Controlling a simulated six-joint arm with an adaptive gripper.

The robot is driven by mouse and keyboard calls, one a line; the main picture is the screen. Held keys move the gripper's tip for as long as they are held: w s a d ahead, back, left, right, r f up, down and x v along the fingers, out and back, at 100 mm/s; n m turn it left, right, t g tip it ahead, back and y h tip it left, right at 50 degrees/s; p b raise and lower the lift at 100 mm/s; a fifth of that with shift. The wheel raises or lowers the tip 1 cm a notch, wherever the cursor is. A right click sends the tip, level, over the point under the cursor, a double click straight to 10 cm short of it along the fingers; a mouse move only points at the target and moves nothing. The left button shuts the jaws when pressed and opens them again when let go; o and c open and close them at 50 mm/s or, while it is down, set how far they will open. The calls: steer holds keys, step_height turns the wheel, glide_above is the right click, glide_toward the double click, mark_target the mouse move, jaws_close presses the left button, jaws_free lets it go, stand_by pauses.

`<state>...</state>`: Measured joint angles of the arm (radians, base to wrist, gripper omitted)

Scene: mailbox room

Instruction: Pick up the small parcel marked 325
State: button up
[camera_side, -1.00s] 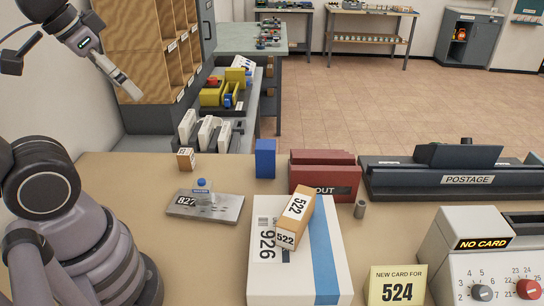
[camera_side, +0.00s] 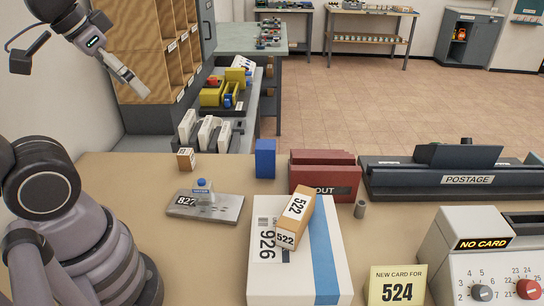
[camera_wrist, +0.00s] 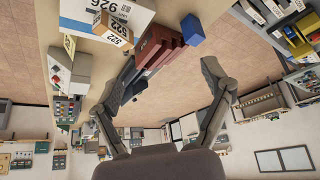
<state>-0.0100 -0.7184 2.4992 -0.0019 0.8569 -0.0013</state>
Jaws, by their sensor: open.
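A small brown parcel (camera_side: 186,159) stands at the back left of the table, in the side view; its white label is too small to read fully. I do not see it in the wrist view. My gripper (camera_side: 138,88) is high at the upper left, in front of the wooden pigeonholes, well above and left of the small parcel. In the wrist view my gripper (camera_wrist: 163,92) has its two fingers spread wide with nothing between them. A larger brown parcel marked 522 (camera_side: 297,213) lies on a white parcel marked 926 (camera_side: 265,280).
A grey plate marked 827 (camera_side: 228,211), a blue box (camera_side: 265,158) and a red OUT tray (camera_side: 324,190) stand on the table. The wooden pigeonholes (camera_side: 130,45) rise behind my gripper. Bare table surrounds the small parcel's front.

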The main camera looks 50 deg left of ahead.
steer(key=w+a+f+n+t+y, duration=0.1)
steer(key=w+a+f, duration=0.2)
steer(key=w, duration=0.4)
steer(key=w+a+f+n+t, duration=0.1)
steer(key=w+a+f, duration=0.1)
steer(key=w, duration=0.6)
steer(key=n+t+y, duration=0.2)
steer(key=n+y, duration=0.4)
steer(key=y, duration=0.1)
glide_above(183, 154)
steer(key=d, duration=0.5)
step_height(183, 154, down, 25)
steer(key=shift+n+y, duration=0.3)
steer(key=shift+y, duration=0.4)
steer(key=s+f, duration=0.2)
steer(key=s+a+f, duration=0.1)
steer(key=f, duration=0.1)
steer(key=shift+s+a+f, duration=0.1)
steer(key=shift+s+f, duration=0.25)
steer(key=shift+f, duration=0.05)
steer(key=x, duration=0.7)
steer(key=shift+a+f, duration=0.1)
steer(key=shift+a, duration=0.05)
steer(key=c, duration=1.3)
